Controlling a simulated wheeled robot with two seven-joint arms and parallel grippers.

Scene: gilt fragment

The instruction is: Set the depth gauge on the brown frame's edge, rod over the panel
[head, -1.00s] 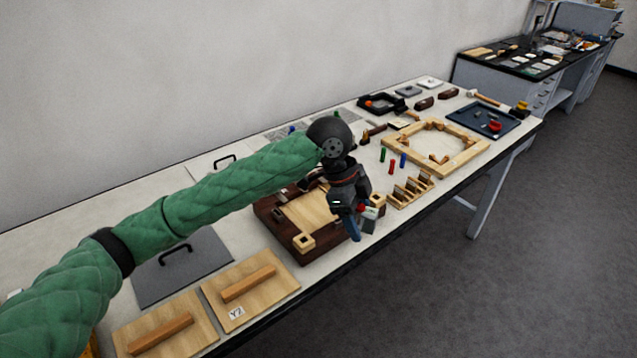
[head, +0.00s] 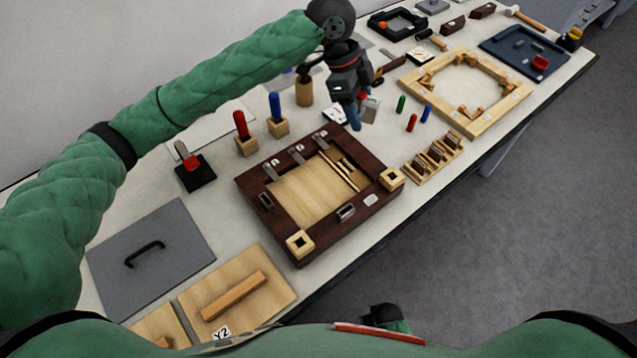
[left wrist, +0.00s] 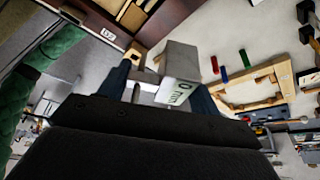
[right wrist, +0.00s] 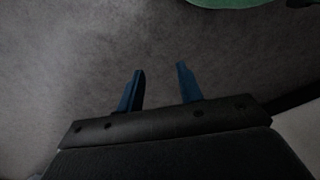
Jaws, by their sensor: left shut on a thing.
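The brown frame (head: 262,213) lies on the table with a light wood panel (head: 300,195) inside it. My left gripper (head: 355,118) is beyond the frame's far side, and its blue fingers are shut on the depth gauge (head: 370,108). In the left wrist view the gauge (left wrist: 180,62) is a grey block with a white label reading 0 and mm, between the fingers; a thin pale rod (left wrist: 136,92) shows beside it. The frame's dark corner (left wrist: 160,22) is past the gauge, apart from it. My right gripper (right wrist: 160,88) is open and empty over grey floor.
Metal clips (head: 297,155) and square wood blocks (head: 300,243) sit on the frame. Red (head: 240,125) and blue (head: 275,107) handled tools stand behind it. A slotted wood rack (head: 433,157) and an octagonal wood frame (head: 485,120) are to the right.

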